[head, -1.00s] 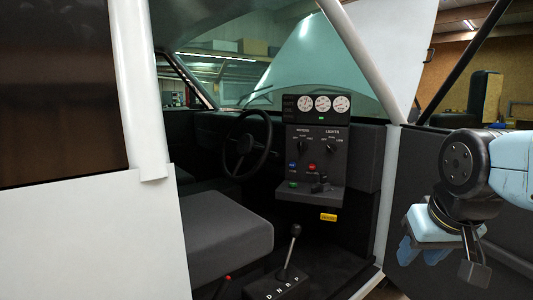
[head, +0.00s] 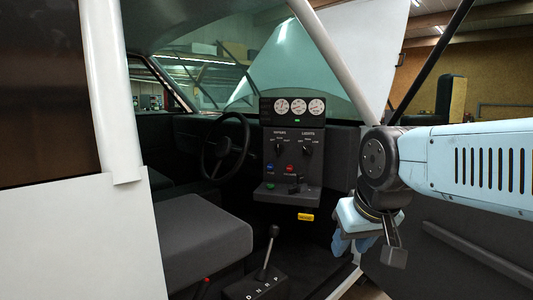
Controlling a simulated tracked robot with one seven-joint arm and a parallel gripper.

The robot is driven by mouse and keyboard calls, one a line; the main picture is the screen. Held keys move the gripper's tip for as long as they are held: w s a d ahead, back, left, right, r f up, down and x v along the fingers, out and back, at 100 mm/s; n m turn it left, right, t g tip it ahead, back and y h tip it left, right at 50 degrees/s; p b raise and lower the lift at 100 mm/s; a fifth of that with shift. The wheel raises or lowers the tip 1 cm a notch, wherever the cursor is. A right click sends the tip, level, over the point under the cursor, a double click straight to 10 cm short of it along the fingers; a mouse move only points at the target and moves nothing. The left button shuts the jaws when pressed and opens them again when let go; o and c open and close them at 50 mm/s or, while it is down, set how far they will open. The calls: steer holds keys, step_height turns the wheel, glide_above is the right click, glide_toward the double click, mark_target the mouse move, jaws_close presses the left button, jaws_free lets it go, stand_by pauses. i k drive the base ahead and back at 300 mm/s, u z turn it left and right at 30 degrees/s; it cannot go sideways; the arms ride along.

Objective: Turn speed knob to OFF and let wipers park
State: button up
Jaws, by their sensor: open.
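The dash panel (head: 291,174) stands in the cab, right of the steering wheel. Its wipers knob (head: 279,146) is at the upper left, under a wipers label; the pointer setting is too small to read. A windshield wiper (head: 236,62) shows as a dark slanted line raised across the glass. My gripper (head: 353,243) hangs pointing down at the right of the cab opening, in front of and to the right of the panel. It is open and empty, well apart from the knob.
A lights knob (head: 307,148) sits right of the wipers knob, with coloured buttons and a small lever below. The gear lever (head: 268,250), seat (head: 200,235), white door pillar (head: 340,70) and open door (head: 470,250) bound the space. The opening before the panel is clear.

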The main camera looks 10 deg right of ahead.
mark_target(279, 148)
steer(key=i, duration=0.95)
steer(key=z, duration=0.05)
